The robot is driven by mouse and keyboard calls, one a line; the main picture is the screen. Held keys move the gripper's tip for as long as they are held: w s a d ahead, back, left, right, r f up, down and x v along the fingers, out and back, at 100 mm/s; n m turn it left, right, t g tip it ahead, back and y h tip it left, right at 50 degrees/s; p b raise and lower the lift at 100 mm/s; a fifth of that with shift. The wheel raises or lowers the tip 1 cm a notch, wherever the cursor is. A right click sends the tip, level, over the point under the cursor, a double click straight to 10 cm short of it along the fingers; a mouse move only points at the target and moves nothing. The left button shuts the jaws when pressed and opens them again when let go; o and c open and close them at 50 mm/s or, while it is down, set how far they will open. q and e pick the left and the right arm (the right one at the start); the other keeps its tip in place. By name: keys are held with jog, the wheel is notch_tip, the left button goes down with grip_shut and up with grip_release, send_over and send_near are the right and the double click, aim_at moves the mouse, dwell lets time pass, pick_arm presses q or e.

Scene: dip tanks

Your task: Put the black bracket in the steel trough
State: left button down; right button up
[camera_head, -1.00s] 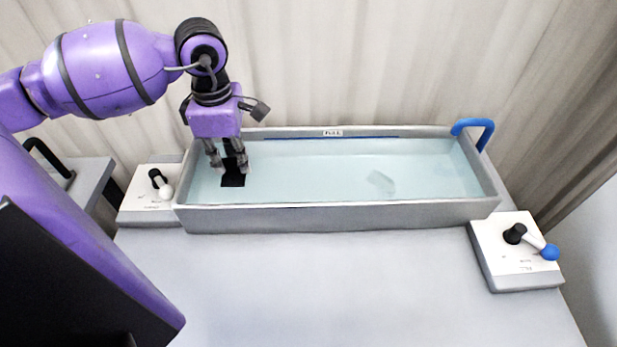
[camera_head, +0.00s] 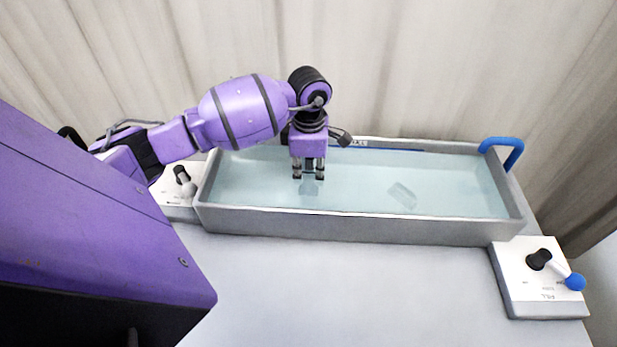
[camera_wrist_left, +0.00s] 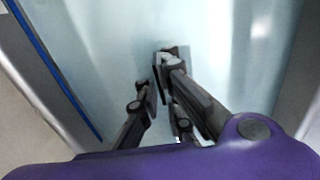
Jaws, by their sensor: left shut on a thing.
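The steel trough (camera_head: 370,228) is a long grey tank full of clear pale-blue water on the table. My left gripper (camera_head: 308,174) points down over its left-centre part, fingers at about the water. The fingers are shut on the black bracket; in the left wrist view the left gripper (camera_wrist_left: 165,90) shows a dark piece, the black bracket (camera_wrist_left: 160,78), between its fingertips. In the head view the bracket is mostly hidden, with only a faint bluish shape below the fingers. I cannot tell how deep it is. My right gripper is not in view.
A blue handle (camera_head: 503,148) rises at the trough's right end. A white control box (camera_head: 540,285) with a blue-tipped lever stands front right; another lever box (camera_head: 176,195) is at the left. A pale, clear piece (camera_head: 402,195) shows in the water. The table front is clear.

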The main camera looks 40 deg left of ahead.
pick_arm(q)
jog(key=shift+f, duration=0.8)
jog(key=shift+f, duration=0.1)
jog(key=c, duration=1.9)
grip_release()
jog(key=shift+c, duration=0.2)
notch_tip(320, 180, up, 12)
jog(key=shift+r, duration=0.1)
